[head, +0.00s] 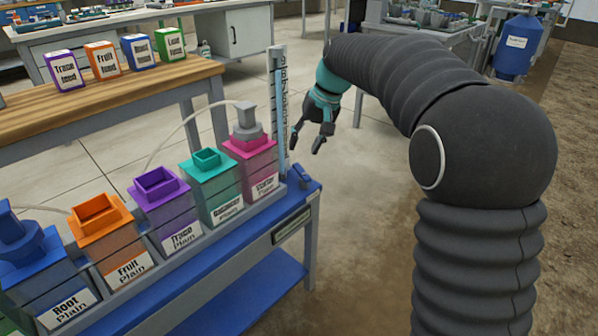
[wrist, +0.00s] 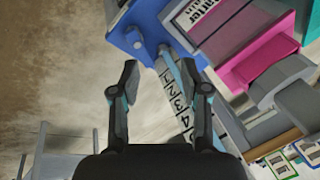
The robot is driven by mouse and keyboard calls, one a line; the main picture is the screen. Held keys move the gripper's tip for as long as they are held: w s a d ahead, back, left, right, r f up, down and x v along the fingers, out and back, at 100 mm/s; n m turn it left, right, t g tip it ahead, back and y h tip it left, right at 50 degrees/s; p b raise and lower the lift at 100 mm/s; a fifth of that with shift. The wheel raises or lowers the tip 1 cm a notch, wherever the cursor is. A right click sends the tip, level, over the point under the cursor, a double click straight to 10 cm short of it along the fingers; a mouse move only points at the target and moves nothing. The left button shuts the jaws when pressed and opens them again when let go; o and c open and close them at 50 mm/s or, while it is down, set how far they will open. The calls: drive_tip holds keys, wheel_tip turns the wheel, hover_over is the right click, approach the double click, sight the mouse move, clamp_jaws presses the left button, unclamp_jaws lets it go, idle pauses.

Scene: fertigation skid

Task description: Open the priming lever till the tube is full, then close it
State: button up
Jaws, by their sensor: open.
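My gripper (head: 307,142) is open and empty, its fingers pointing down, right of the measuring tube (head: 281,110) in the head view. The tube stands upright at the right end of the blue skid, beside a numbered scale. A pale blue strip shows along it; I cannot tell the liquid level. A small blue-grey fitting (head: 302,176), which looks like the priming lever, sits at the tube's foot below my fingers. In the wrist view the fitting (wrist: 164,56) shows just beyond and between my open fingertips (wrist: 160,72), apart from them. The lever's exact position is unclear.
A magenta starter tank (head: 249,165) with a grey cap stands close left of the tube. Teal (head: 211,185), purple, orange and blue tanks continue leftward. A wooden bench (head: 110,100) with several labelled feed boxes stands behind.

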sight(298, 167)
drive_tip(key=w+f+n+t+b, duration=0.1)
drive_tip(key=w+f, duration=0.1)
drive_tip(key=f, duration=0.1)
drive_tip(key=w+a+f+n+t+h+b, duration=0.1)
drive_tip(key=w+f, duration=0.1)
drive_tip(key=f, duration=0.1)
drive_tip(key=w+a+f+n+b, duration=0.1)
drive_tip(key=f+n, duration=0.1)
drive_tip(key=f, duration=0.2)
drive_tip(key=shift+w+t, duration=0.4)
drive_tip(key=shift+h, duration=0.3)
clamp_jaws()
